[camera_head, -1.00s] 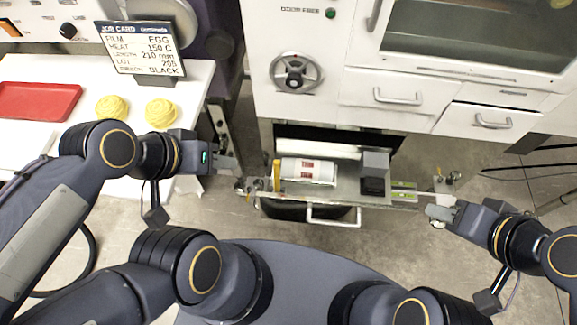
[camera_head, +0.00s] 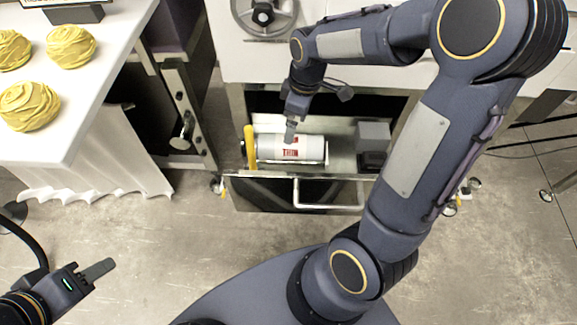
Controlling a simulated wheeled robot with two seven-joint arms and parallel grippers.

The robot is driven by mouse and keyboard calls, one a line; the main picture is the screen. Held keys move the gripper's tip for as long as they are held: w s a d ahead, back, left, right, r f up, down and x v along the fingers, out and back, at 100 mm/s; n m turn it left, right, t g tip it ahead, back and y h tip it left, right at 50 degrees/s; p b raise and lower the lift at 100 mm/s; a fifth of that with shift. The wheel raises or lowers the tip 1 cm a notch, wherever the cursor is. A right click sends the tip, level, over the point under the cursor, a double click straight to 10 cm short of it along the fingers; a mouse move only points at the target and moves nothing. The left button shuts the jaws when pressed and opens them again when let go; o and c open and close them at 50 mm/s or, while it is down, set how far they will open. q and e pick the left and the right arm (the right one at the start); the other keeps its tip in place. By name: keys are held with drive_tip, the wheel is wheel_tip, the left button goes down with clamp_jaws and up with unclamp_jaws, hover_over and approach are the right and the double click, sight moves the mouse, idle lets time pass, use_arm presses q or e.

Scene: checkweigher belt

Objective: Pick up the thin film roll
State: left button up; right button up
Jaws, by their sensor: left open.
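The thin film roll (camera_head: 272,148) is white with red "THIN" lettering. It lies on its side in the low cradle of the cart, next to a yellow upright post (camera_head: 249,147). My right arm reaches in from the right, and its gripper (camera_head: 290,132) points down over the roll, its fingertip overlapping the roll's upper side. Whether it touches the roll, and how far its jaws are apart, cannot be told. My left gripper (camera_head: 98,270) is open and empty at lower left, over the floor and away from the roll.
A dark grey block (camera_head: 373,140) stands right of the roll on the cart. A white handle (camera_head: 328,207) juts out in front. The white table (camera_head: 100,110) with yellow bundles (camera_head: 71,46) is at upper left. The floor in front of the cart is clear.

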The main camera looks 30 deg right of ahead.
sight(291, 147)
drive_tip(key=w+f+n+b, duration=0.1)
drive_tip(key=f, duration=0.3)
drive_tip(key=w+f+n+b, duration=0.1)
drive_tip(key=f, duration=0.3)
drive_tip(key=w+d+f+n+g+h+b, duration=0.1)
drive_tip(key=f+b, duration=0.1)
drive_tip(key=f, duration=0.3)
drive_tip(key=shift+w, duration=0.3)
drive_tip(key=f+b, duration=0.2)
drive_tip(key=f, duration=0.1)
drive_tip(key=f+b, duration=0.1)
drive_tip(key=f, duration=0.1)
drive_tip(key=shift+w+f, duration=0.1)
drive_tip(key=shift+w, duration=0.25)
use_arm(q)
wheel_tip(291, 147, down, 9)
use_arm(e)
drive_tip(key=c, duration=1.4)
drive_tip(key=shift+c, duration=0.4)
drive_tip(key=shift+r, duration=0.2)
